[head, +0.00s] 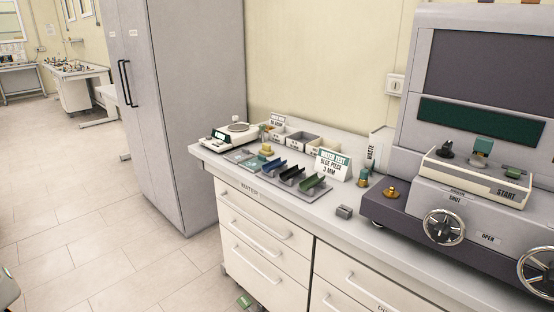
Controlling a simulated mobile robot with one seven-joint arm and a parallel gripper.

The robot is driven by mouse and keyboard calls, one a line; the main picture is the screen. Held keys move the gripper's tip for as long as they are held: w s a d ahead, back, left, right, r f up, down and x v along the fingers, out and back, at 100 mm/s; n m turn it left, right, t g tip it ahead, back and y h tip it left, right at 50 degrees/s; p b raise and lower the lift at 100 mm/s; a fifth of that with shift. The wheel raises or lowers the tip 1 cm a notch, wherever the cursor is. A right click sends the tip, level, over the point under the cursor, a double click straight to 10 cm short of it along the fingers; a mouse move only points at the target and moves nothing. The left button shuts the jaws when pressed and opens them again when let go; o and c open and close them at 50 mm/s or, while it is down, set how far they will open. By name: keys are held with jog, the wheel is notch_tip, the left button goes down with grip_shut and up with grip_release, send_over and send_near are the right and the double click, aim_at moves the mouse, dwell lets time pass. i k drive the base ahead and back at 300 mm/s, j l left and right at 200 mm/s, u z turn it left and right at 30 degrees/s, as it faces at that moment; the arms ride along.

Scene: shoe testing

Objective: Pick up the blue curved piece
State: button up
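A black one (292,175) is in the middle and a green one (312,186) is at the right. Nothing covers the blue piece from above. A sign (332,163) reading "WATER TEST BLUE PIECE 3 MM" stands behind the pieces. My gripper does not show in this view.
A scale (231,134) and small labelled bins (303,141) stand behind the pieces. A large grey machine (409,207) with handwheels fills the right. A small grey block (344,212) sits near the front edge. A tall cabinet (175,100) stands left; floor before the drawers is mostly clear.

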aim_at(272, 164)
jog(key=i+j, duration=0.15)
jog(key=i, duration=0.35)
jog(key=i+j+z, duration=0.15)
jog(key=i, duration=0.3)
jog(key=i+j, duration=0.2)
jog(key=i, duration=0.3)
jog(key=i+j+z, duration=0.1)
jog(key=i, duration=0.35)
jog(key=j, duration=0.05)
